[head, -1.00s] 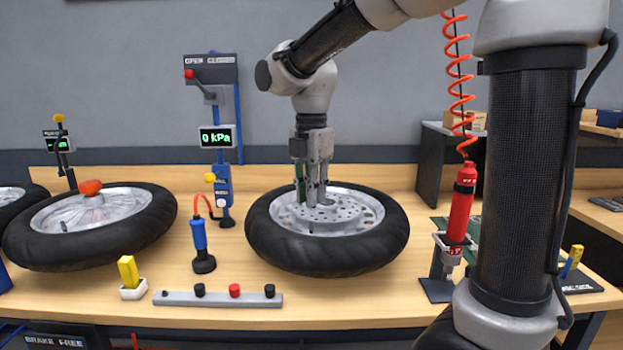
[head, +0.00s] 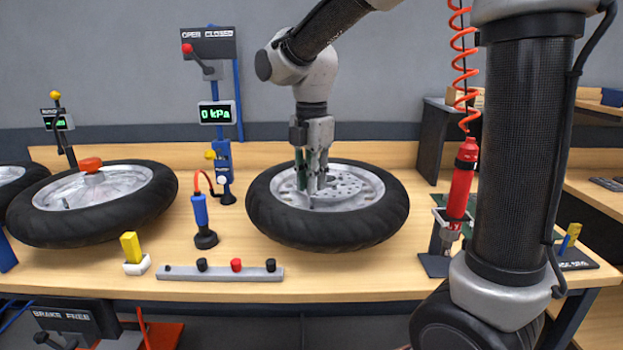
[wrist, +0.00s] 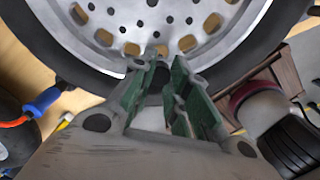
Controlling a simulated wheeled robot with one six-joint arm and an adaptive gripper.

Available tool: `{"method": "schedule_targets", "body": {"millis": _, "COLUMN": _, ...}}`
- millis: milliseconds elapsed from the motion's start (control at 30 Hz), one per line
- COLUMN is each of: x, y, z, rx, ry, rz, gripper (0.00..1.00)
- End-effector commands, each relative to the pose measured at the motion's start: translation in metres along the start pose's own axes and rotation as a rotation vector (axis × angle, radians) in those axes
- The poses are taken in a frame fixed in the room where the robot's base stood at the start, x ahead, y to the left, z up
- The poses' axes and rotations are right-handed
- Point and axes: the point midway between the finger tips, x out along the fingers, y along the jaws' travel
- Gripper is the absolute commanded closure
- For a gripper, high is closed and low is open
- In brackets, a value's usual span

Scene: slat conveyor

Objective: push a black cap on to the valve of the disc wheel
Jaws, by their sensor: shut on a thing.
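The disc wheel (head: 357,191) lies flat at the middle of the bench, a black tyre around a silver rim with a perforated disc. My gripper (head: 313,200) points down over the front left part of its rim. It is shut on a small dark thing, which looks like a black cap (wrist: 155,79), between the green finger pads in the wrist view. The valve is hidden by the fingers, and I cannot tell whether the cap touches it. Other black caps (head: 202,265) (head: 270,265) stand on a grey rail at the front, with a red cap (head: 236,265) between them.
A second wheel (head: 160,205) with an orange-red knob lies at the left. A blue inflator (head: 201,215) stands between the wheels, before a gauge reading 0 kPa (head: 215,113). A red tool (head: 461,190) hangs in a holder at the right. Bench between rail and wheel is clear.

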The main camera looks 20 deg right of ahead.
Motion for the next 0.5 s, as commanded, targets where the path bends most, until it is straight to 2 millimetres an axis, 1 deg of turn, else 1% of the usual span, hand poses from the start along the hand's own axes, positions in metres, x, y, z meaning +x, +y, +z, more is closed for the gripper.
{"method": "schedule_targets", "body": {"millis": 500, "x": 0.0076, "y": 0.0001, "z": 0.0000, "rx": 0.000, "ry": 0.000, "rz": 0.000, "gripper": 0.91}}
